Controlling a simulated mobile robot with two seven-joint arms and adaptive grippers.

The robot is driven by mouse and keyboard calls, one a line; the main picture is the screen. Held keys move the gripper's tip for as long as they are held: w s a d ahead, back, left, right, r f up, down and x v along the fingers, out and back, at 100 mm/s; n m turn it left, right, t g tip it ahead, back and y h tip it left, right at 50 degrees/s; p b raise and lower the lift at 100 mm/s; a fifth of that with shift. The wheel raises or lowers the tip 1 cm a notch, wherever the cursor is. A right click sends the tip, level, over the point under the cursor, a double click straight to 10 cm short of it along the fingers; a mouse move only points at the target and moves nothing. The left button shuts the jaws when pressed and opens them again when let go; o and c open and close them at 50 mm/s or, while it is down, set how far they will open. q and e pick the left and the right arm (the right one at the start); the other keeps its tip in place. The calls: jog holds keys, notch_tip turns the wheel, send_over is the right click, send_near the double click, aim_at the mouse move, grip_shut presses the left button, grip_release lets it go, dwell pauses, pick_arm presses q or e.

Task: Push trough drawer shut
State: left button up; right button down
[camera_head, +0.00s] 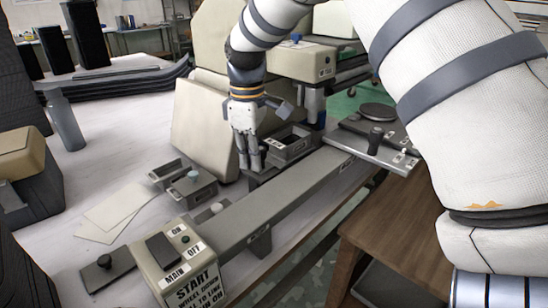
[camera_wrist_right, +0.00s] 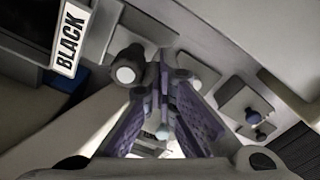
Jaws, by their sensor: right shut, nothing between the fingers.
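A small open-topped grey trough (camera_head: 297,149) with a white label on its front sits at the middle of the machine, beside a long grey rail. I take it for the trough drawer; how far it is out I cannot tell. My right gripper (camera_head: 249,162) points down just left of the trough, close to its front end. Its fingers are together and hold nothing. Whether they touch the trough cannot be told. My left gripper is not in view.
The long grey rail (camera_head: 290,188) runs to a beige switch box (camera_head: 178,262) marked START. A second open grey tray (camera_head: 185,183) lies left of the rail. A large beige panel (camera_head: 200,130) leans behind my gripper. A "BLACK" label (camera_wrist_right: 69,39) shows in the wrist view.

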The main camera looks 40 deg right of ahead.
aim_at(273, 145)
jog(key=shift+w+d, duration=0.1)
jog(key=shift+d, duration=1)
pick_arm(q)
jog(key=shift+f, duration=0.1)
pick_arm(e)
jog(key=shift+w+d, duration=0.2)
jog(key=shift+d, duration=1.95)
jog(key=shift+a+r, duration=0.15)
jog(key=shift+a, duration=0.5)
notch_tip(273, 145, up, 6)
jog(key=shift+f+p, duration=0.15)
jog(key=shift+p, duration=0.2)
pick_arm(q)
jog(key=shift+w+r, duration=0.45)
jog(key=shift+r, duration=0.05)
pick_arm(e)
jog(key=shift+s+r, duration=0.1)
jog(key=shift+r, duration=0.4)
